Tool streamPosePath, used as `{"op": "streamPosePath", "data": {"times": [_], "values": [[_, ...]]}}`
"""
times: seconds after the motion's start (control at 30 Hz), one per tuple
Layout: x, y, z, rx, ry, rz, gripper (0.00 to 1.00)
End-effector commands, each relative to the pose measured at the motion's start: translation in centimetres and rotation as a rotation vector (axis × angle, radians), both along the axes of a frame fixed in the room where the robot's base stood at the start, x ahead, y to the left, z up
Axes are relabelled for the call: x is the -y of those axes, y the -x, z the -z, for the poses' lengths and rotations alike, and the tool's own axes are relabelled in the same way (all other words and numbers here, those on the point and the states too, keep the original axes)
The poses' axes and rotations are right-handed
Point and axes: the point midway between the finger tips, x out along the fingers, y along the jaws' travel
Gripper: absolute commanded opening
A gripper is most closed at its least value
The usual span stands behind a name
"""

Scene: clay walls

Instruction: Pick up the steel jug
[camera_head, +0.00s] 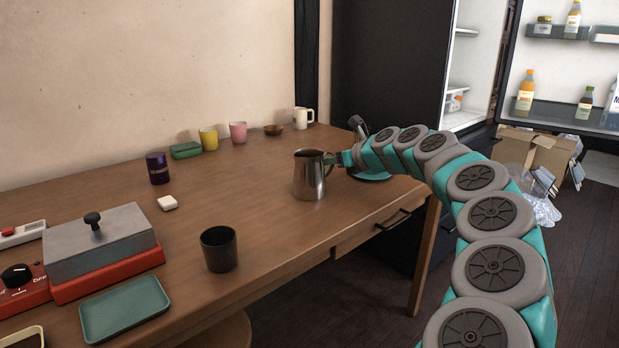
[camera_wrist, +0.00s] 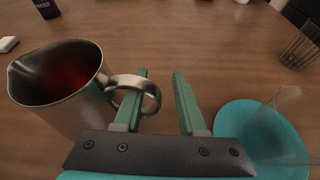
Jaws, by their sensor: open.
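The steel jug (camera_head: 310,178) stands upright on the wooden table, with its handle toward my gripper at the right. In the wrist view the jug (camera_wrist: 62,85) is at the left, its open top showing a reddish-brown inside. My gripper (camera_wrist: 159,75) is open beside it, with two green fingers apart. The jug's handle crosses the left finger, and its outer bend lies between the fingers. I cannot tell whether finger and handle touch. In the head view my gripper (camera_head: 340,160) is at the jug's handle side, partly hidden.
A teal plate (camera_wrist: 262,135) lies close right of my gripper, with a clear object over it. A dark cup (camera_head: 218,250), a white block (camera_head: 167,203) and a purple can (camera_head: 157,168) stand left of the jug. Several cups line the wall. The table's front edge is near.

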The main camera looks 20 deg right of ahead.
Motion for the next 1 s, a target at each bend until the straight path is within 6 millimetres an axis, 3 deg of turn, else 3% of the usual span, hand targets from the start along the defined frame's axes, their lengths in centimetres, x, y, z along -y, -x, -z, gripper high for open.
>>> {"op": "streamPosePath", "data": {"times": [0.37, 0.7, 1.0], "values": [[-0.29, -0.62, 0.32, -0.001, 0.001, 0.0, 0.39], [-0.27, -0.61, 0.29, -0.001, 0.001, 0.0, 0.01], [-0.26, -0.61, 0.28, 0.0, 0.001, 0.0, 0.0]]}}
